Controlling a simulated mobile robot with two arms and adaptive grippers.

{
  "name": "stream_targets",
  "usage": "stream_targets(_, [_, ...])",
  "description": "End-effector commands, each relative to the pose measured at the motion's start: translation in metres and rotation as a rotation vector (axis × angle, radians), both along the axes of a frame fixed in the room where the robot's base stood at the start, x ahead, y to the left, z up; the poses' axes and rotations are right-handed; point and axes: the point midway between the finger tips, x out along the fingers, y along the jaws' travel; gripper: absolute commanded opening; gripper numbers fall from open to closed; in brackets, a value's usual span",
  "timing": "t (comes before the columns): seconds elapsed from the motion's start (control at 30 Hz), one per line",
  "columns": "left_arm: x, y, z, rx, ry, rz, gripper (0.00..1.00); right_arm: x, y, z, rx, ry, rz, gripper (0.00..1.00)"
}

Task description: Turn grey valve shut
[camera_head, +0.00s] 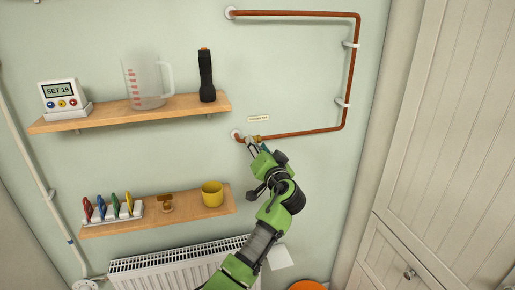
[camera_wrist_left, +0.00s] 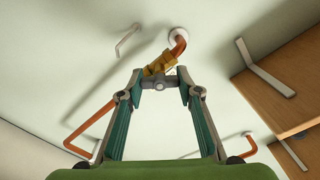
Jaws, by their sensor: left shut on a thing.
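The grey valve handle (camera_wrist_left: 159,83) shows in the left wrist view, in front of a brass valve body (camera_wrist_left: 160,66) on a copper pipe (camera_wrist_left: 177,46). My left gripper (camera_wrist_left: 159,80) is shut on this handle, with a fingertip on each side of it. In the head view my left gripper (camera_head: 252,146) reaches up to the left end of the lower copper pipe run (camera_head: 300,133). The brass body (camera_head: 258,138) shows just beside its fingertips. The gripper mostly hides the handle there, so its exact angle is hard to tell. My right gripper is in neither view.
A small label (camera_head: 258,118) is on the wall above the valve. An upper shelf (camera_head: 150,112) holds a display unit, a jug and a torch. A lower shelf (camera_head: 190,220) holds a yellow mug and several coloured-handled tools. A radiator (camera_head: 175,265) is below; a cabinet (camera_head: 450,130) stands right.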

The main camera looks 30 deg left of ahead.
Motion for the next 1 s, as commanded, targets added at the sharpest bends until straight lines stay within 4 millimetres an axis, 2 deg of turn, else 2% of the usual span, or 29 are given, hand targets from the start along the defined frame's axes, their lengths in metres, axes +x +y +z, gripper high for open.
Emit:
stream_targets(0.6, [0.001, -0.001, 0.000, 0.378, 0.444, -0.001, 0.11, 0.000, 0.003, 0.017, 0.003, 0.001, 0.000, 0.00])
stream_targets(1.0, [0.002, -0.002, -0.003, 0.556, 0.653, -0.001, 0.11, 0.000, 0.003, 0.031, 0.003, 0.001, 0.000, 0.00])
